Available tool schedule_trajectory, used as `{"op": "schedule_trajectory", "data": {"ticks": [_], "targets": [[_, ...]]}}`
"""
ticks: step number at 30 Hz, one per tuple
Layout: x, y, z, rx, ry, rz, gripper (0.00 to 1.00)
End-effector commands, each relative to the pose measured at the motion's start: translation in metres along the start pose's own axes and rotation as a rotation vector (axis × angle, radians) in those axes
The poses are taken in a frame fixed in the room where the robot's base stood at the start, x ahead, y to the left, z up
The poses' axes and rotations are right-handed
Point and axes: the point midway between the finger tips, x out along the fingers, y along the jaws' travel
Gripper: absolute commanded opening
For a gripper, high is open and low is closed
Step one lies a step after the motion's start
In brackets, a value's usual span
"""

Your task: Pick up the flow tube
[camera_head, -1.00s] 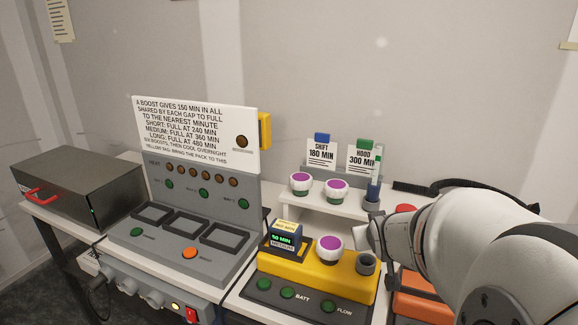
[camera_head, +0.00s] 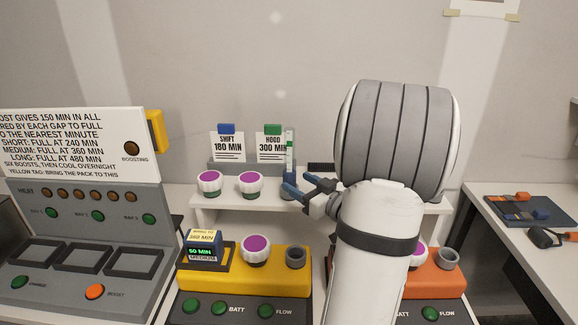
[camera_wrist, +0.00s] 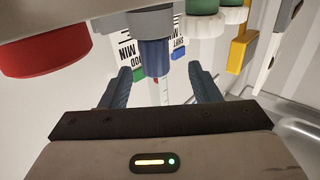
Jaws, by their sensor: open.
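The flow tube (camera_head: 290,150) is a slim clear tube with a green mark. It stands upright in a dark blue foot (camera_head: 288,187) at the right of the sign cards on the white shelf. In the wrist view the tube (camera_wrist: 158,93) hangs inverted, with its blue foot (camera_wrist: 155,57) above it in the picture. My gripper (camera_head: 294,181) is open beside the tube's lower part. In the wrist view its two fingers (camera_wrist: 160,70) lie on either side of the tube, with a gap on both sides. Whether the tube is fully between them in depth is hard to tell.
Purple-topped white knobs (camera_head: 209,183) stand left of the tube on the shelf (camera_head: 225,216). Sign cards (camera_head: 228,146) stand behind. A yellow tester (camera_head: 240,280) with a grey socket (camera_head: 295,256) sits below. A red round thing (camera_wrist: 45,50) is near in the wrist view.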

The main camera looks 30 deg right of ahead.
Motion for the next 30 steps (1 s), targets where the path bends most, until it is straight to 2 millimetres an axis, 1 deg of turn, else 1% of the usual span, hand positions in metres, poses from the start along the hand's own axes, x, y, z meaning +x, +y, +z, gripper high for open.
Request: {"op": "schedule_trajectory", "data": {"ticks": [4,9,12,20,30], "targets": [[0.016,0.004,-0.002,0.000,-0.002,0.005,0.56],[0.041,0.006,-0.003,0.000,-0.001,0.008,0.56],[0.050,0.007,-0.002,0.000,-0.001,0.010,0.56],[0.052,0.008,-0.002,-0.001,-0.001,0.014,0.56],[0.051,0.008,-0.002,-0.001,-0.001,0.014,0.28]]}}
